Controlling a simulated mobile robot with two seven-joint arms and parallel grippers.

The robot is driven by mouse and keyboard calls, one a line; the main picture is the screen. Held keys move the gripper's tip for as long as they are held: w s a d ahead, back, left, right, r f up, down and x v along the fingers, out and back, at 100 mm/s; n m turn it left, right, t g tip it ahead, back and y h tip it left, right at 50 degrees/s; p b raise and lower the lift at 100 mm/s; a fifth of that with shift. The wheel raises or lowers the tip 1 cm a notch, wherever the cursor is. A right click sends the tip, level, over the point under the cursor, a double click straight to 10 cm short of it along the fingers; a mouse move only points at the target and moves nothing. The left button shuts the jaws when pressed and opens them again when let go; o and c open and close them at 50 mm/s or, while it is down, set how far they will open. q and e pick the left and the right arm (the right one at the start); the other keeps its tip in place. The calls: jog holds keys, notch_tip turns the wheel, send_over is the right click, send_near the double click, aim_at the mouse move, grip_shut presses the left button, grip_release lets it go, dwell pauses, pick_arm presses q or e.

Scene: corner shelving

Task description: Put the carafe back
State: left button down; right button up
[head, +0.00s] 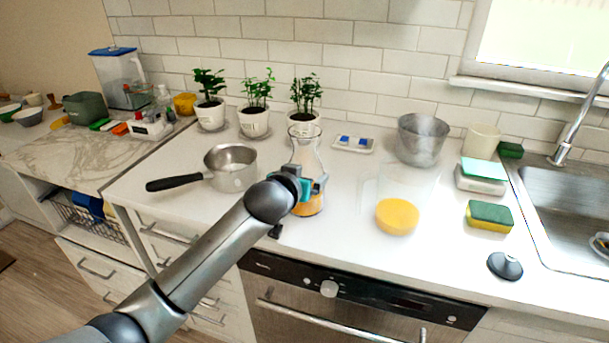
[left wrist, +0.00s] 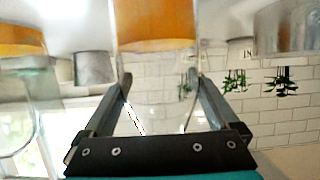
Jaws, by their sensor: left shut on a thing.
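The clear glass carafe (head: 307,150) has a flared neck and orange liquid in its bottom. It stands upright over the front middle of the counter; I cannot tell whether its base touches the surface. My left gripper (head: 306,187) is shut around the carafe's body. In the left wrist view, which is upside down, the carafe (left wrist: 155,45) sits between the two fingers of the left gripper (left wrist: 160,90). The arm hides part of the carafe's left side in the head view. My right gripper is not in view.
A clear vessel with orange contents (head: 397,216) stands to the right of the carafe. A saucepan (head: 231,168) is to its left, with potted plants (head: 254,121) behind. A metal pot (head: 422,140), a sponge (head: 489,216) and a sink (head: 570,210) are farther right.

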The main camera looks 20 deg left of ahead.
pick_arm(q)
grip_release()
jog(key=shift+f, duration=0.1)
jog(key=shift+r, duration=0.2)
jog(key=p+v, duration=0.2)
jog(key=v, duration=1)
